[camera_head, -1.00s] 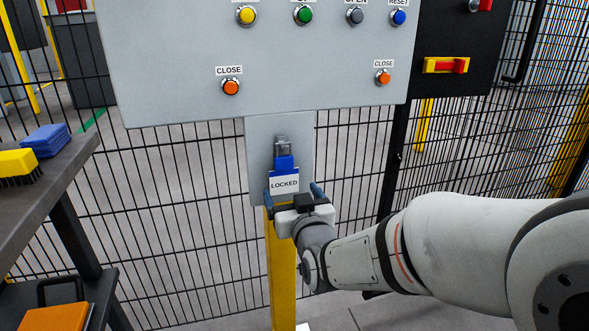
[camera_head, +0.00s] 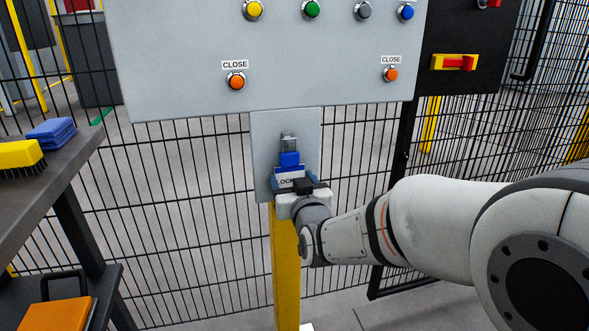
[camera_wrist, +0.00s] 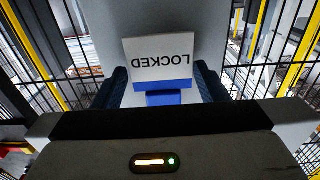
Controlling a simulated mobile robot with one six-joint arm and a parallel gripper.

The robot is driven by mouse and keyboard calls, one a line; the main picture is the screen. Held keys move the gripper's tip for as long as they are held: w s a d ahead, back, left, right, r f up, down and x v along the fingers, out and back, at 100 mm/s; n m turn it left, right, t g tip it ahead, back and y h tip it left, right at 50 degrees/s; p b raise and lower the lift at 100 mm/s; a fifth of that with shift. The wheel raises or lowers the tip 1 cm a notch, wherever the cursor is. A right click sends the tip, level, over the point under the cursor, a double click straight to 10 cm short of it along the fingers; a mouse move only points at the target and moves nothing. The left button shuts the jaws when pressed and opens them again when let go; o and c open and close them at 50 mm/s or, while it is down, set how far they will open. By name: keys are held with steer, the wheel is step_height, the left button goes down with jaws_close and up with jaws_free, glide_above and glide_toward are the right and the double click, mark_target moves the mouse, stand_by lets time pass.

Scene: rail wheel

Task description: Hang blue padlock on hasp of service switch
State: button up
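The blue padlock (camera_head: 289,159) with a white "LOCKED" label is upright at the grey hasp (camera_head: 289,139) on the grey plate under the control box. Whether its shackle is through the hasp is too small to tell. My gripper (camera_head: 296,182) is just below and in front of it, hiding part of the label. In the wrist view the label (camera_wrist: 162,58) and blue body (camera_wrist: 163,86) show upside down between the two dark blue fingers of my gripper (camera_wrist: 163,88). The fingers stand apart on either side, with narrow gaps to the blue body.
The grey control box (camera_head: 180,60) with several buttons is above. Wire fence (camera_head: 200,220) stands behind, and a yellow post (camera_head: 285,265) below. A dark bench (camera_head: 50,180) at left holds a yellow brush (camera_head: 18,154) and blue cloths (camera_head: 50,133). A red-yellow switch (camera_head: 453,63) is at right.

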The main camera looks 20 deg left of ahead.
steer(key=c, duration=0.4)
steer(key=shift+c, duration=0.2)
steer(key=shift+r, duration=0.65)
steer(key=shift+s, duration=0.1)
steer(key=shift+b+v, duration=0.6)
steer(key=shift+v, duration=1.15)
steer(key=shift+b+v, duration=0.6)
steer(key=shift+v, duration=1.15)
